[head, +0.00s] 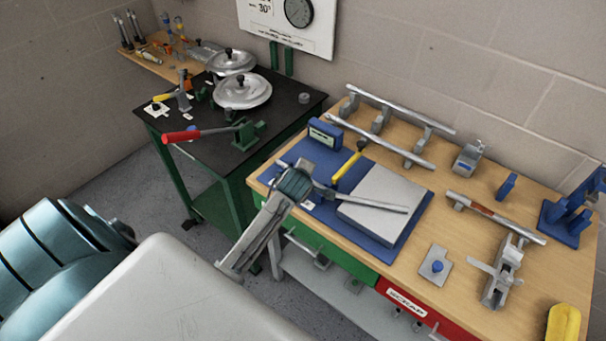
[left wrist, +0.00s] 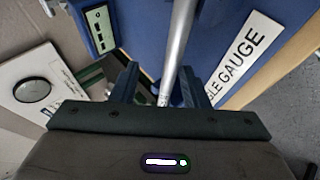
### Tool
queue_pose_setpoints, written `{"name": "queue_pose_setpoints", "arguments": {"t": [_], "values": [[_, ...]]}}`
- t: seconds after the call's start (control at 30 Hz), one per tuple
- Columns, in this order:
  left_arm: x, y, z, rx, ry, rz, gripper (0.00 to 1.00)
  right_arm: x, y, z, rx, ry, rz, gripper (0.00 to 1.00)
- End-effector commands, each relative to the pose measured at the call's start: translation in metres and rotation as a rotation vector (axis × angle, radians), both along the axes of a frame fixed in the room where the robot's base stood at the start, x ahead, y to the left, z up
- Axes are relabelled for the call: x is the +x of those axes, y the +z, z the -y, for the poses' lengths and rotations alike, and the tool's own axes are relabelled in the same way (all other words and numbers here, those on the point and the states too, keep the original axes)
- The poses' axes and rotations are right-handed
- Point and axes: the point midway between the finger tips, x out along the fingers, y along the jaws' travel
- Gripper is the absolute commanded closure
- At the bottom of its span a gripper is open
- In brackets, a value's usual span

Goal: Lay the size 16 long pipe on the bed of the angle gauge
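A long thin grey pipe (head: 385,207) reaches across the flat grey bed (head: 372,190) of the angle gauge, which has a blue base (head: 410,237). Its left end overhangs the bed and comes to my left gripper (head: 308,180). In the left wrist view the pipe (left wrist: 177,45) passes between the gripper's dark fingers (left wrist: 160,80), with a visible gap beside it, so the fingers look apart. I cannot tell whether the pipe rests fully on the bed. The size marking is not readable. My right gripper is not in view.
A blue display box (head: 325,133) and a yellow-handled part (head: 349,164) stand by the bed. More pipes (head: 405,108) lie on racks behind. A red-marked pipe (head: 494,216) and a clamp fixture (head: 500,275) are on the right. A dark table (head: 290,108) stands left.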

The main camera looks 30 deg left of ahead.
Motion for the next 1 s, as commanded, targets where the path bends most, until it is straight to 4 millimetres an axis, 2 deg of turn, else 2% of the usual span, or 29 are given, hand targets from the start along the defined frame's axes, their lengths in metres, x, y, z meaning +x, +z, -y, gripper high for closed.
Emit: {"name": "queue_pose_setpoints", "arguments": {"t": [0.23,0.37,0.7,1.0], "values": [[-0.003,0.002,0.001,0.0,0.0,0.001,0.59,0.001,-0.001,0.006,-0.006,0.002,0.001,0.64],[-0.012,0.009,0.006,0.0,-0.001,0.001,0.59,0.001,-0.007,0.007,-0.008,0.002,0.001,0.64],[-0.055,0.049,0.027,-0.002,0.0,0.002,0.59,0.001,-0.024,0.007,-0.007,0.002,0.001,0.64],[-0.074,0.069,0.036,0.0,-0.001,0.001,0.59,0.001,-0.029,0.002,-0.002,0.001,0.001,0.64]]}}
